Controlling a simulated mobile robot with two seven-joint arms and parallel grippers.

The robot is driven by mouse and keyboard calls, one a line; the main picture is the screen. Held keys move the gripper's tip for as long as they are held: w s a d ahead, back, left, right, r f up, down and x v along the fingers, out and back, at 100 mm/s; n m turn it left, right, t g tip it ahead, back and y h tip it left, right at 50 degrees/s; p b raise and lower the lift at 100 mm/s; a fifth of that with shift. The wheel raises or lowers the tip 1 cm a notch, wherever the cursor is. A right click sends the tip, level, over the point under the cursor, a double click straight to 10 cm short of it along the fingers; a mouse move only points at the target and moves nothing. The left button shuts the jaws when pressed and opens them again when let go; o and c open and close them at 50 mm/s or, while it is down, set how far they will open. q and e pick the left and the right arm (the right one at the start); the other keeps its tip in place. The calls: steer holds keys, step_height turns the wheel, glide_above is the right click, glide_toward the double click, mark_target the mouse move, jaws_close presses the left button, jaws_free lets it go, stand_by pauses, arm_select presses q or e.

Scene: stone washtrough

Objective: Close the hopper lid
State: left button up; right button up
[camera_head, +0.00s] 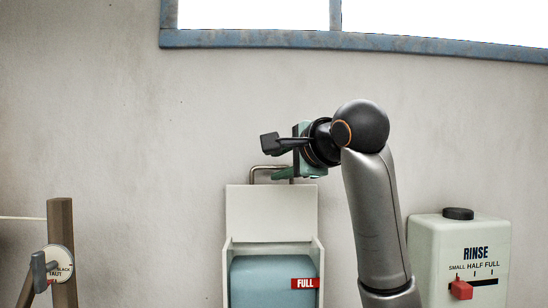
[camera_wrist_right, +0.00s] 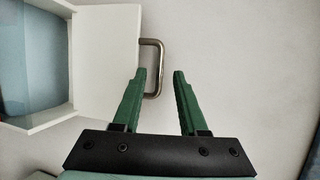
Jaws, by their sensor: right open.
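The hopper (camera_head: 232,270) is a white open-fronted box with a pale blue load and a red FULL label, low in the middle of the head view. Its white lid (camera_head: 270,213) stands raised against the wall, with a metal loop handle (camera_head: 256,170) on its top edge. My right gripper (camera_head: 286,166) is at the handle's right side. In the right wrist view its green fingers (camera_wrist_right: 160,74) are apart, with the outer bar of the handle (camera_wrist_right: 160,60) appearing between their tips. I cannot tell if they touch it. My left gripper is not in view.
A pale RINSE tank (camera_head: 430,250) with a black cap and red slider (camera_head: 461,289) stands at the right. A wooden post (camera_head: 60,225) with a round dial (camera_head: 60,263) stands at the left. Plain wall lies behind, below a blue-framed window (camera_head: 250,39).

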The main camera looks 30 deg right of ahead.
steer(key=shift+p+x, duration=0.3)
steer(key=shift+x, duration=1.2)
steer(key=shift+c, duration=0.2)
jaws_close()
